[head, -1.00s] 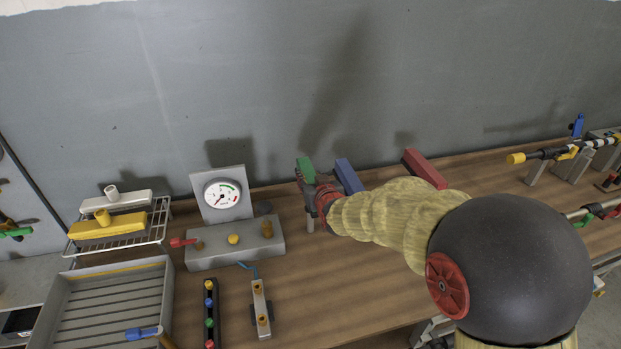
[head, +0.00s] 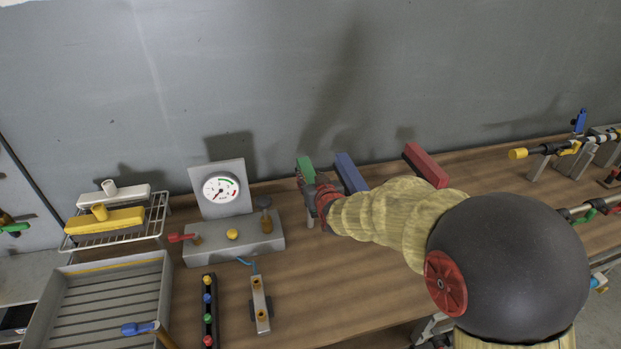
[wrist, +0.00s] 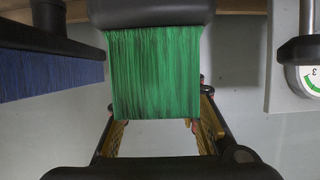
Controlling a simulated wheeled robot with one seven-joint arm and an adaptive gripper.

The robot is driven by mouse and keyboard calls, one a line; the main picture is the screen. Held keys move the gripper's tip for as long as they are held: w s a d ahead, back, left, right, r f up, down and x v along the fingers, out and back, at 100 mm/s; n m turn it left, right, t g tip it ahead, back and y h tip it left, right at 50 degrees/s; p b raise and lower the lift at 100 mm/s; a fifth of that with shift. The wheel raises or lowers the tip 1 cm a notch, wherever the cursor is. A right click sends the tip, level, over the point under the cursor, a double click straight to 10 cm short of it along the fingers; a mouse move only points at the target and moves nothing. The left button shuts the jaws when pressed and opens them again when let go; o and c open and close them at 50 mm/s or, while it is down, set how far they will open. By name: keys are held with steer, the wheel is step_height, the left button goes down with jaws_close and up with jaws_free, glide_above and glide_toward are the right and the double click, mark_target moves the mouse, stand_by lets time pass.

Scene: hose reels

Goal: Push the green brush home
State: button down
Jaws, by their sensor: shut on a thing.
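The green brush (head: 306,168) stands at the back of the bench, near the wall, left of a blue one and a red one. In the wrist view its green bristles (wrist: 153,75) fill the middle, below a dark bar. My gripper (head: 307,188) is at the near end of the green brush. In the wrist view my gripper (wrist: 157,122) has its yellow-padded fingers on either side of the bristles' lower end, shut on the brush. The exact contact is hidden by the bristles and the gripper's body.
The blue brush (head: 351,173) is close on the right of my gripper, and the red brush (head: 426,165) is farther right. A gauge box (head: 235,240) stands to the left. A rack (head: 152,222) and grey tray (head: 110,300) are at far left.

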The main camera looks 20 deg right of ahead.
steer(key=shift+f, duration=0.2)
steer(key=c, duration=1.2)
jaws_free()
steer(key=shift+s, duration=0.1)
steer(key=v, duration=1.1)
steer(key=shift+s+r, duration=0.15)
steer(key=shift+s, duration=0.25)
